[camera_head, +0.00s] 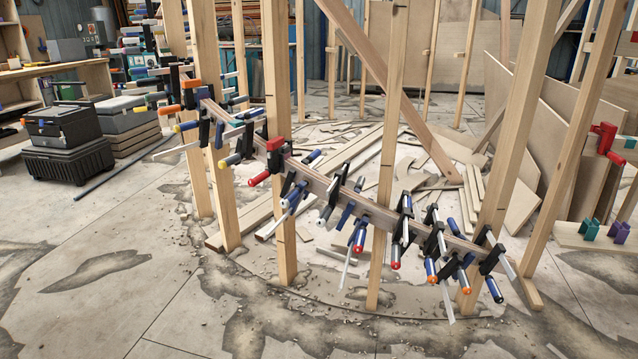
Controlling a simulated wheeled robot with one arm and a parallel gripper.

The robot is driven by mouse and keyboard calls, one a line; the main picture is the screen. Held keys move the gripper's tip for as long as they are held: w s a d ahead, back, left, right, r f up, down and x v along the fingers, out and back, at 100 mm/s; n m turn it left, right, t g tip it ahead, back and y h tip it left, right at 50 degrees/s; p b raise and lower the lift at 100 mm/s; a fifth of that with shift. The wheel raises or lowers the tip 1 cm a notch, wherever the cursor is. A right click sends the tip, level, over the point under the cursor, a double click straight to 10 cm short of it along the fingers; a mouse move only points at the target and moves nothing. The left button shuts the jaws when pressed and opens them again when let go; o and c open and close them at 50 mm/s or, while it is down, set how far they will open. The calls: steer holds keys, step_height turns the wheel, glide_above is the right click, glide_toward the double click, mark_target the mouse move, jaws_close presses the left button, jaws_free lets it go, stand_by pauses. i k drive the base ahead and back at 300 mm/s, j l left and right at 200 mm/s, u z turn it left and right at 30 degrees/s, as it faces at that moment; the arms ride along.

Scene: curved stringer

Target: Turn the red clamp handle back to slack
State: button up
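A curved wooden stringer (335,192) runs from upper left to lower right across upright wooden posts, with several bar clamps along it. A clamp with a red head (276,146) sits on the stringer at the second post, and a red handle (259,178) sticks out below it to the left. Other handles with red show further right, one red and blue (360,240) and one red-tipped (395,256). I cannot tell from this view how tight any handle is. My gripper is not in view.
A red clamp (606,139) is on the lumber at the far right, above teal and purple clamps (590,229). Black cases (66,150) stand at left. Loose boards lie behind the stringer. The front floor is mostly clear, with scattered chips and stains.

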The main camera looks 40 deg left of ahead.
mark_target(263, 174)
steer(key=u, duration=1.95)
